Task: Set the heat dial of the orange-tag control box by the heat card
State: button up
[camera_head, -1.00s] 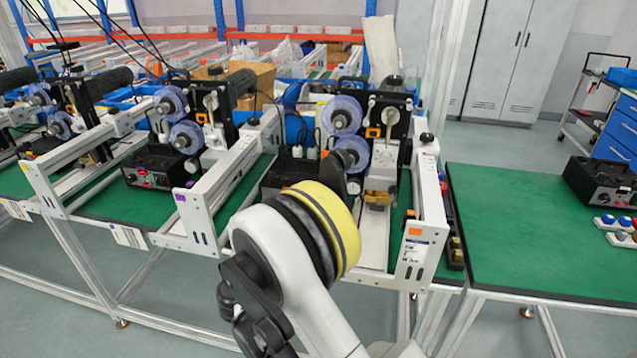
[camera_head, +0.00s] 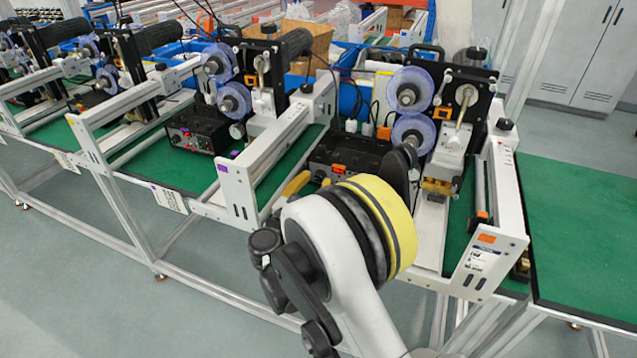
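The orange tag (camera_head: 487,238) is on the front end plate of the right-hand machine frame. A black control box (camera_head: 349,152) with a lit orange display sits on the left side of that machine, behind my arm. My arm hides the lower right part of the box, and I cannot make out its heat dial. A white label (camera_head: 476,263) with a blue strip is below the orange tag; its print is too small to read, and I cannot tell which card is the heat card. My gripper does not show; my arm's yellow-banded joint fills the lower middle.
Another black control box (camera_head: 198,130) with a red display stands at the machine with the purple tag (camera_head: 222,169). A yellow object (camera_head: 296,184), partly hidden, lies left of my arm. Metal rails and clear reels (camera_head: 411,89) crowd the bench. The right green bench top (camera_head: 585,215) is clear.

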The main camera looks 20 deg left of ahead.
jog(key=shift+w+d, duration=0.1)
jog(key=shift+w, duration=0.55)
grip_shut()
